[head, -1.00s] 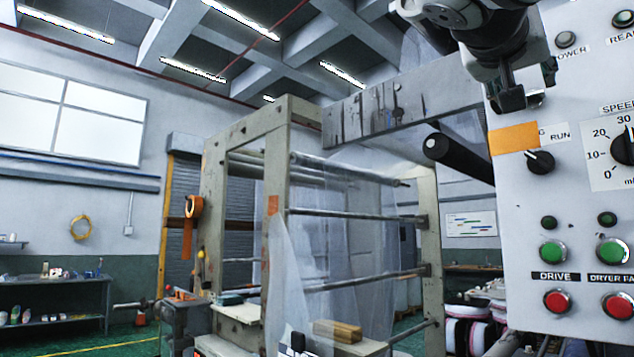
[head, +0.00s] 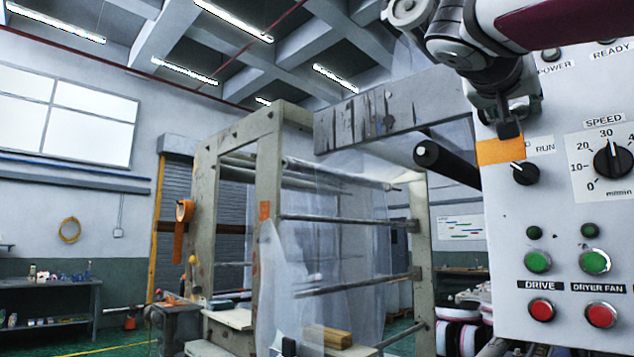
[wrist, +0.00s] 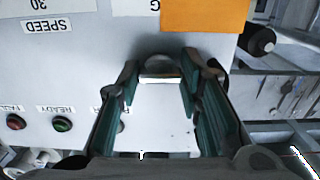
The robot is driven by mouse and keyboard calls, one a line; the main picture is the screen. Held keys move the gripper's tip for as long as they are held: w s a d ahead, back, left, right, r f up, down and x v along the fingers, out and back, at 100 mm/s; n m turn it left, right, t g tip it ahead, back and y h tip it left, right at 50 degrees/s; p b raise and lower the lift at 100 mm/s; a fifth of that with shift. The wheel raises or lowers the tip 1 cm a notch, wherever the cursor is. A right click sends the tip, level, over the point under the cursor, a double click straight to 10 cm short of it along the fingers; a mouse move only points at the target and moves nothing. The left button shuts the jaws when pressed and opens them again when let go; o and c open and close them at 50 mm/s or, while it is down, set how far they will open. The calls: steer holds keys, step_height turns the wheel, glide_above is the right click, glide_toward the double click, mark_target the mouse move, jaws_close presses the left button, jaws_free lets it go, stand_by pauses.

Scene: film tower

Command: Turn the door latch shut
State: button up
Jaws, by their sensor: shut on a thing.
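The latch (wrist: 160,68) shows in the wrist view as a small rounded piece with a pale bar, on the grey control panel's face near an orange label (wrist: 205,14). My gripper (wrist: 159,82) has its two green-padded fingers on either side of the latch and is shut on it. In the head view my gripper (head: 509,127) is at the panel's left edge, just above the orange label (head: 500,151). The latch is hidden there behind the gripper. Its exact angle is hard to tell.
The control panel (head: 560,250) carries a RUN knob (head: 525,173), a SPEED dial (head: 612,160) and several green and red buttons close below my gripper. A dark roller (head: 447,165) sticks out left of the panel. The film tower frame (head: 270,190) stands further back.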

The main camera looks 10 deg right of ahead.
steer(key=shift+n, duration=0.3)
steer(key=n, duration=0.3)
steer(key=shift+n, duration=0.3)
steer(key=n+p, duration=0.1)
steer(key=n, duration=0.3)
steer(key=shift+n, duration=0.3)
steer(key=n+p, duration=0.2)
steer(key=n, duration=0.3)
steer(key=shift+n+p, duration=0.9)
steer(key=shift+n, duration=1.1)
steer(key=o, duration=0.9)
